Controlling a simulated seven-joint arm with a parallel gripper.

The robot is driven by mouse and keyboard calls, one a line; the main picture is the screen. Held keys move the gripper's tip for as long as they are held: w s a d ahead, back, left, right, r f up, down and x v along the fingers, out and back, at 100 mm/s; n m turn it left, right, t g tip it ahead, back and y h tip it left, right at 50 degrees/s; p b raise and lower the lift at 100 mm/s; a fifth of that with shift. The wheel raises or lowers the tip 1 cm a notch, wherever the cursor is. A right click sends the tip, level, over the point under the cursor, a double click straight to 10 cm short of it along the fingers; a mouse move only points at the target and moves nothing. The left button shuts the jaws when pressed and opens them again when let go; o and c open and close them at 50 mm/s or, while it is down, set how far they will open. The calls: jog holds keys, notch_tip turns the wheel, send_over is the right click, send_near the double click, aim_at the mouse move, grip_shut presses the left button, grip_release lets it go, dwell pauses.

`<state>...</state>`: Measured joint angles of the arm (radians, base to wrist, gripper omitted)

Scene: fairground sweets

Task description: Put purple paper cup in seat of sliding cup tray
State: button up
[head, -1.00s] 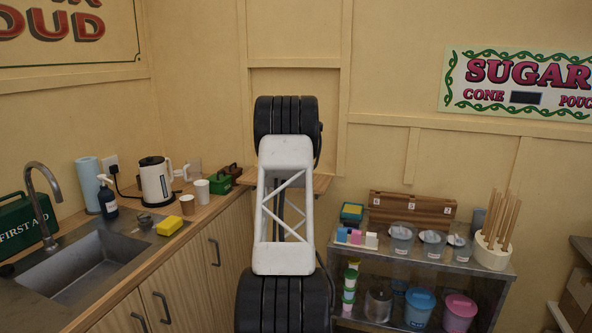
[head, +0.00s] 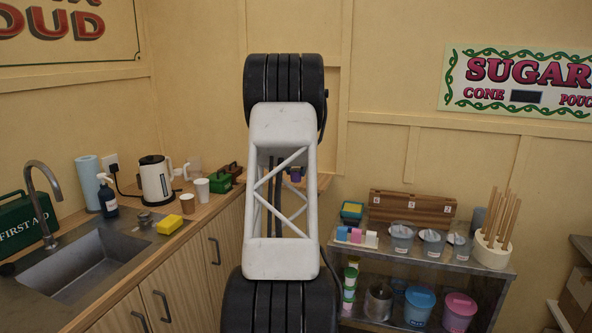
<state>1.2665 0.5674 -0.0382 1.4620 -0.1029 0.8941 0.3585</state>
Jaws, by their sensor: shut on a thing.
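A small purple thing, which looks like the purple paper cup (head: 295,179), shows through the open lattice of my arm. My gripper (head: 295,171) is a small dark shape at its top, mostly hidden behind my arm. It appears shut on the cup. A wooden shelf (head: 324,182) sticks out to the right behind my arm, near the cup's height. I cannot tell whether the cup touches it. The sliding cup tray and its seat cannot be made out; my arm covers the middle of the view.
Two paper cups (head: 202,190), a kettle (head: 156,183) and green boxes (head: 221,182) stand on the left counter. A metal shelf unit (head: 470,262) at right holds clear tubs (head: 432,243), a wooden box (head: 412,208) and a stick holder (head: 490,250).

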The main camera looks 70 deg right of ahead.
jog(key=shift+s+a+r, duration=0.1)
jog(key=shift+s+a, duration=0.15)
jog(key=shift+a, duration=0.45)
jog(key=shift+s+a+r, duration=0.1)
jog(key=shift+s+a, duration=0.1)
jog(key=shift+a, duration=0.5)
jog(key=shift+s+a, duration=0.25)
jog(key=shift+a, duration=0.45)
jog(key=shift+w, duration=0.15)
